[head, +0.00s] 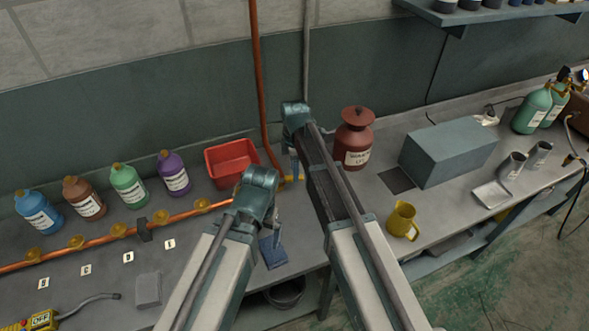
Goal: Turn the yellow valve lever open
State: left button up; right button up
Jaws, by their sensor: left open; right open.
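A small yellow piece (286,181), possibly the yellow valve lever, shows at the foot of the copper pipe (262,90), where the pipe bends left along the bench. My arm partly covers it, so its angle cannot be told. My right gripper (294,175) is open and hangs close to this yellow piece; whether they touch cannot be told. My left gripper (277,236) is open and lower, above the bench near a blue cloth-like pad (272,252). Several yellow-brass fittings (118,230) sit along the horizontal pipe.
A red bin (231,160) stands behind the pipe bend. Several coloured bottles (127,185) line the back left. A brown canister (353,138), a grey box (447,151) and a yellow mug (402,219) stand to the right. A grey block (148,290) lies front left.

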pick_arm(q)
notch_tip(320, 180, up, 12)
jog(key=p, duration=1)
jog(key=shift+f+p, duration=0.15)
jog(key=shift+p, duration=0.25)
pick_arm(e)
notch_tip(320, 180, up, 12)
pick_arm(q)
jog(key=shift+s, duration=0.1)
pick_arm(e)
jog(key=shift+s+f, duration=0.1)
jog(key=shift+f, duration=0.1)
